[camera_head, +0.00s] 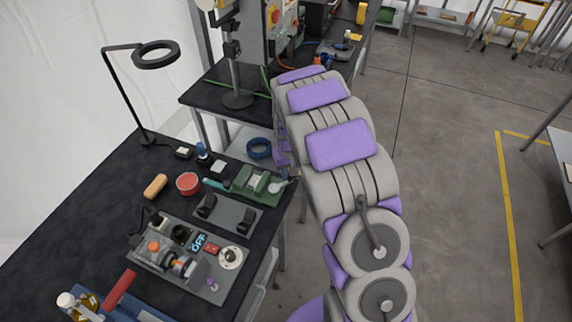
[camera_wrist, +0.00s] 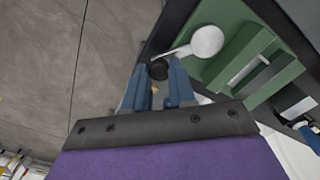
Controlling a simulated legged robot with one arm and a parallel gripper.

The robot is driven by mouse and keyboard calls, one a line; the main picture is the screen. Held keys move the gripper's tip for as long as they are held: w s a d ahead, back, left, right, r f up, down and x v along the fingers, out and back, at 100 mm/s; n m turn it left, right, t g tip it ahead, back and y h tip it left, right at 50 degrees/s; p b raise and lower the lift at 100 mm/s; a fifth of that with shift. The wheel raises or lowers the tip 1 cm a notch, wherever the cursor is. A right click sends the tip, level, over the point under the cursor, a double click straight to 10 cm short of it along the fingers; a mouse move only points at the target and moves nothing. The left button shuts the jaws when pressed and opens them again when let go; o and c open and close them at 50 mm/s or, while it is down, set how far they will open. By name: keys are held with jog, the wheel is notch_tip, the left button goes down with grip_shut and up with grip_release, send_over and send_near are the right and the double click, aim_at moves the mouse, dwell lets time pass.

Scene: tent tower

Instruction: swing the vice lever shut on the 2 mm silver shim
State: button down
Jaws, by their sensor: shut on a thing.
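The green vice (camera_head: 262,181) stands on the dark bench at its right edge. It also fills the upper right of the wrist view (camera_wrist: 222,66). A thin pale strip (camera_wrist: 243,72) lies between the vice's green blocks and may be the silver shim; I cannot tell for sure.
A grey fixture (camera_head: 228,213) and a panel of controls (camera_head: 190,258) stand nearer on the bench. A red bowl (camera_head: 188,184), an orange object (camera_head: 155,186) and a ring lamp (camera_head: 157,55) are to the left. Open concrete floor (camera_head: 450,200) lies to the right.

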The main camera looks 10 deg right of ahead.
jog(key=m, duration=0.1)
jog(key=s+m+p, duration=0.1)
jog(key=m, duration=0.1)
jog(key=shift+s+d+r, duration=0.15)
jog(key=shift+s, duration=0.1)
jog(key=s+m+p, duration=0.2)
jog(key=m, duration=0.1)
jog(key=shift+m, duration=0.3)
jog(key=shift+s+a+m+p, duration=0.25)
jog(key=shift+s+m+p, duration=0.15)
jog(key=shift+m, duration=0.45)
jog(key=shift+s+a+m+p, duration=0.3)
jog(key=shift+m+p, duration=0.15)
jog(key=shift+m, duration=0.35)
jog(key=shift+s+a+m+p, duration=0.2)
jog(key=shift+s+m+p, duration=0.2)
jog(key=shift+m, duration=0.45)
jog(key=c, duration=0.9)
grip_release()
jog(key=shift+a, duration=0.15)
jog(key=shift+c, duration=0.2)
